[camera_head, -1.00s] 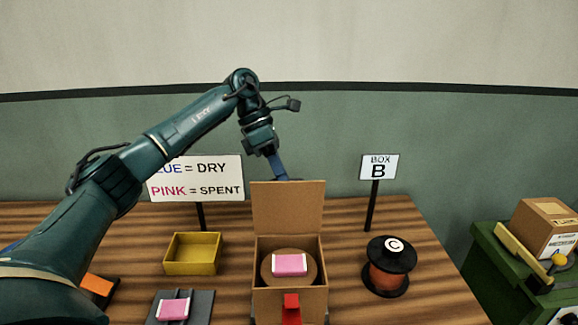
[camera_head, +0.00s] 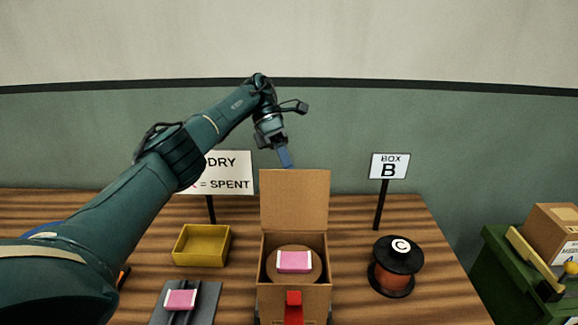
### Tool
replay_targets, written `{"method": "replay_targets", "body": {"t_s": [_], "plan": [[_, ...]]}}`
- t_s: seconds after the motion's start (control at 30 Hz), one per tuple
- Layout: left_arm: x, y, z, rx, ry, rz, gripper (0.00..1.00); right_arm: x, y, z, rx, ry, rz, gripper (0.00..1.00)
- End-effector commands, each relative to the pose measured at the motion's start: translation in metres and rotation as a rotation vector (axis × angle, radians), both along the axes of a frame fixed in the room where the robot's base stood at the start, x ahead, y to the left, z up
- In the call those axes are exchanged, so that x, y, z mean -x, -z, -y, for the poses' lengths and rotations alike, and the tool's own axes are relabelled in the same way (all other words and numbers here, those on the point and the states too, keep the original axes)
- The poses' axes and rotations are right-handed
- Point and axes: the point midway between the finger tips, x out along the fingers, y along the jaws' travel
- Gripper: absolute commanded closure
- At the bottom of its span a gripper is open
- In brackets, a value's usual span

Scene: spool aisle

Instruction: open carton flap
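The cardboard carton (camera_head: 267,297) stands on the table in the lower middle. Its flap (camera_head: 295,199) stands upright at the back, and the carton is open. Inside lies a round brown spool (camera_head: 295,278) with a pink and white packet (camera_head: 295,261) on it. A red piece (camera_head: 293,305) shows at the carton's front. My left gripper (camera_head: 285,158) is above and just behind the flap's top edge, apart from it. Its blue fingers point down; their opening is not clear. My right gripper is not in view.
A yellow tray (camera_head: 202,246) and a grey pad (camera_head: 205,298) with a pink packet (camera_head: 180,300) are left of the carton. A black-and-orange spool (camera_head: 396,267) and a BOX B sign (camera_head: 389,166) are right. A green cart (camera_head: 500,270) holds another box (camera_head: 553,230). My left arm partly covers a sign (camera_head: 232,172).

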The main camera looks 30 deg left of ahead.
Motion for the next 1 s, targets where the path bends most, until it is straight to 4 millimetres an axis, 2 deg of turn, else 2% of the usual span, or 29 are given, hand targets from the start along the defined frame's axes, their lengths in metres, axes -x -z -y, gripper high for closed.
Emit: {"method": "replay_targets", "body": {"t_s": [0.03,0.67,0.7,0.93,1.0], "plan": [[0.0027,0.0129,0.0009,-0.012,0.005,-0.032,1.0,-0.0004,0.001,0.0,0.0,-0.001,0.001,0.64],[0.0016,0.0138,0.0,-0.006,0.006,-0.041,1.0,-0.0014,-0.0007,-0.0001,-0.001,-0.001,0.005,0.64],[0.0016,0.014,0.0,-0.006,0.006,-0.041,0.84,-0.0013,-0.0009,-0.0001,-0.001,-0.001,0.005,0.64],[0.0009,0.0107,-0.0009,0.0,0.004,-0.034,0.65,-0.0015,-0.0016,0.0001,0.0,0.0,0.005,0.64],[0.0008,0.0099,-0.001,0.001,0.003,-0.033,0.64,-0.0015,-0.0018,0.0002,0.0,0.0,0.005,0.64]]}}
